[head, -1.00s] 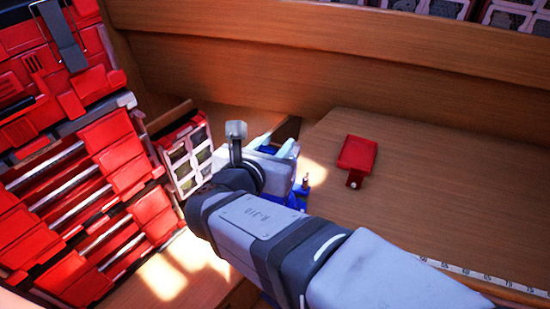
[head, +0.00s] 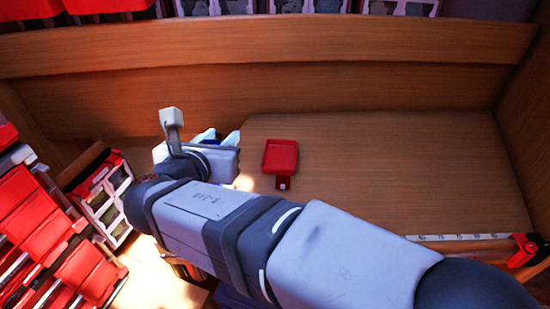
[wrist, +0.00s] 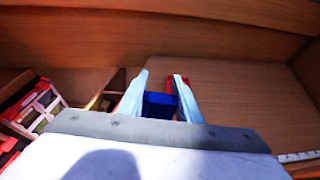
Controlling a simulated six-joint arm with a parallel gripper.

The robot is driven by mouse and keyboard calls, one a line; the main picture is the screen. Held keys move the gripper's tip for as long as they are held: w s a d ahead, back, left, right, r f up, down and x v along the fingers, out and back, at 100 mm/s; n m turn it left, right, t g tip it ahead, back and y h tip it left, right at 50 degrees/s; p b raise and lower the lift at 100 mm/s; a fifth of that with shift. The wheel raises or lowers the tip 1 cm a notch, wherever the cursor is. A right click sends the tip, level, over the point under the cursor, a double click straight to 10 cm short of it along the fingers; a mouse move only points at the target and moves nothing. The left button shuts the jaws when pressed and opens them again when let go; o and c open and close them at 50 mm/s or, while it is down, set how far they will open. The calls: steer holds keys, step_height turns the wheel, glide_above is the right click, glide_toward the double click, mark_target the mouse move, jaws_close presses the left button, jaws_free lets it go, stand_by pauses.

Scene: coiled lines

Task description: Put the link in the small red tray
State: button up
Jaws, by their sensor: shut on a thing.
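The small red tray (head: 280,157) lies on the wooden bench surface, with a short tab toward me. In the wrist view a part of the red tray (wrist: 171,83) shows past the fingertips, partly hidden by the right finger. My gripper (head: 219,137) is left of the tray and apart from it. Its pale fingers are shut on a dark blue piece, which I take to be the link (wrist: 160,106); it shows between the fingers in the wrist view. In the head view my wrist hides most of it, so its full shape cannot be told.
A rack of red bins (head: 35,235) and a white-framed red case (head: 105,200) stand at the left. A wooden back wall (head: 300,95) rises behind. A ruler strip (head: 460,237) and a red clamp (head: 523,250) are at the right front edge. The bench around and right of the tray is clear.

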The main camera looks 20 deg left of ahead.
steer(key=w+d+f+m+h, duration=0.2)
steer(key=w+d+f, duration=0.2)
steer(key=w+d, duration=0.3)
steer(key=w+d+f+m+h, duration=0.15)
steer(key=w+d+f, duration=0.3)
steer(key=w, duration=0.45)
steer(key=w+d+f+m+h, duration=0.2)
steer(key=w+d+f+h, duration=0.15)
steer(key=w+d, duration=0.35)
steer(key=r+n+y, duration=0.2)
steer(key=n+y, duration=0.4)
steer(key=y, duration=0.2)
glide_above(282, 145)
steer(key=shift+h, duration=0.3)
steer(key=shift+w+a+f+b, duration=0.1)
steer(key=shift+w+f+b, duration=0.15)
steer(key=shift+f, duration=2.35)
steer(key=shift+w+a+f+b, duration=0.1)
steer(key=shift+f+b, duration=0.1)
steer(key=shift+f, duration=2.35)
steer(key=shift+f, duration=0.2)
steer(key=o, duration=1.2)
steer(key=shift+r, duration=0.15)
